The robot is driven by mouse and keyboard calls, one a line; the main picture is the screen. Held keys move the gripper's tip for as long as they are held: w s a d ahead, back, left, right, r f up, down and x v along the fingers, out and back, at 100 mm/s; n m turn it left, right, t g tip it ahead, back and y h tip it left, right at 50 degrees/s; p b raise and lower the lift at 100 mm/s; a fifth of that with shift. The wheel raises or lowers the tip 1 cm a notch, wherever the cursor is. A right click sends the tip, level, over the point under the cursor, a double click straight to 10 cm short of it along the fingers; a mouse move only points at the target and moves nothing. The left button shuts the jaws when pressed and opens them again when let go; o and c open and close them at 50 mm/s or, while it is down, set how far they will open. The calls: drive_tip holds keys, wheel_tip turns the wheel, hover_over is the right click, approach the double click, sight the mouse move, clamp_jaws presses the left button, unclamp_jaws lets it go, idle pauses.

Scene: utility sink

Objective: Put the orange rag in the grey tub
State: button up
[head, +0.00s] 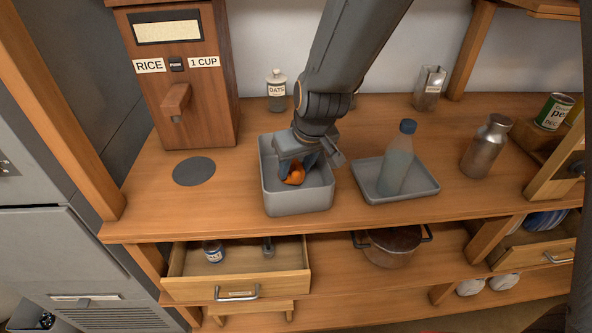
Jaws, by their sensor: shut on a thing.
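The grey tub (298,201) stands on the wooden counter, a little left of the picture's middle. My gripper (293,172) reaches down into the tub's opening from above. It is shut on the orange rag (295,178), which shows as a small crumpled bunch below the fingers. The rag is inside the tub's rim; I cannot tell whether it touches the tub's floor. My gripper and wrist hide the back of the tub.
Right of the tub, a grey tray (408,190) holds a clear bottle with a blue cap (396,160). A rice dispenser (178,80) stands at the left, an oats jar (276,92) behind. A metal bottle (486,147) stands farther right. Below, a drawer (236,288) is open.

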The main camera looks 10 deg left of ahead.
drive_tip(key=shift+f, duration=0.7)
drive_tip(key=o, duration=1.4)
drive_tip(key=shift+r, duration=0.1)
drive_tip(key=b+v, duration=0.1)
drive_tip(key=v, duration=1.1)
